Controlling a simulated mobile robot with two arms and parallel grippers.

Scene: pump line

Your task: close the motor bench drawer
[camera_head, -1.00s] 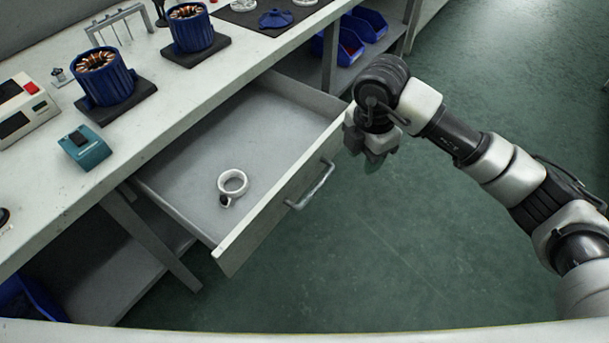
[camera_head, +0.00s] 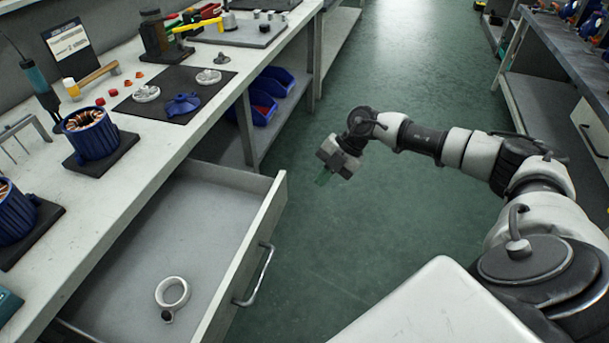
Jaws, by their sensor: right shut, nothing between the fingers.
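The motor bench drawer (camera_head: 195,215) stands pulled out from under the bench on the left. Its front panel (camera_head: 243,258) faces right and carries a metal bar handle (camera_head: 256,277). My right gripper (camera_head: 323,178) is shut and empty. It hangs over the green floor, to the right of the drawer's far front corner and apart from it. My left gripper is not in view.
The bench top (camera_head: 128,212) bears blue motor housings (camera_head: 90,134), a dark mat (camera_head: 172,97) with parts, and tools. Blue bins (camera_head: 265,95) sit on a shelf beyond the drawer. Another bench (camera_head: 555,60) stands at right. The floor between is clear.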

